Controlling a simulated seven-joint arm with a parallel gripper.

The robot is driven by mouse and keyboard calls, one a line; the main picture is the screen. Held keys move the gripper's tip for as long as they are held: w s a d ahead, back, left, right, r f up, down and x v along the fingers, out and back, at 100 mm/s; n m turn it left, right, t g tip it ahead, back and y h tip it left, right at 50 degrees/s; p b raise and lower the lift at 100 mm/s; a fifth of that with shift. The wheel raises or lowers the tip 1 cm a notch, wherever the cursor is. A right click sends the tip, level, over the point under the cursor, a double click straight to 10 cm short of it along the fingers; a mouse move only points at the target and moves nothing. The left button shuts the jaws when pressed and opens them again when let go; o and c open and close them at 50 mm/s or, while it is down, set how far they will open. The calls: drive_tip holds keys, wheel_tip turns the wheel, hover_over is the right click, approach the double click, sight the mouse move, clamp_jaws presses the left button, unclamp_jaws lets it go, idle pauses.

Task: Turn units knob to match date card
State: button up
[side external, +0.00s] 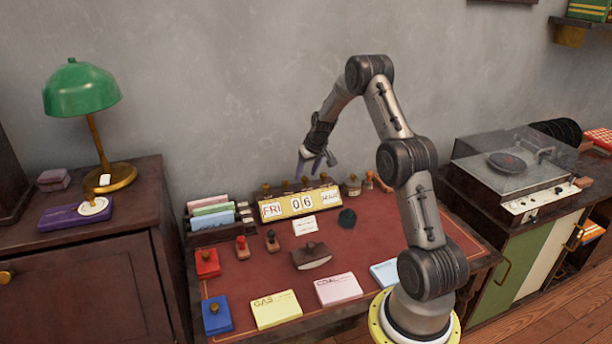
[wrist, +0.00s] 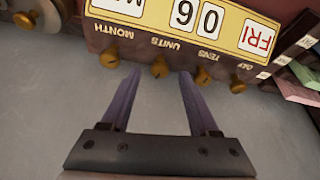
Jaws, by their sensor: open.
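The calendar (side external: 300,204) is a yellow-faced block on the red desk top, reading FRI, 06 and a month too small to read. It shows upside down in the wrist view (wrist: 180,30). Brass knobs line its top edge. The units knob (wrist: 160,68), by the UNITS label, lies between and just beyond my fingertips, apart from both. My gripper (wrist: 158,76) is open and empty; in the side view it hangs above the calendar (side external: 312,172). A small white card (side external: 304,225), which looks like the date card, lies before the calendar; its writing is unreadable.
The tens knob (wrist: 203,75) and month knob (wrist: 111,53) flank the units knob closely. A card rack (side external: 212,215) stands left of the calendar. Stamps, a blotter (side external: 311,256) and paper pads (side external: 276,309) lie in front. The grey wall is behind.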

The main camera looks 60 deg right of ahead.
drive_tip(key=shift+x, duration=0.75)
drive_tip(key=shift+c, duration=0.3)
clamp_jaws()
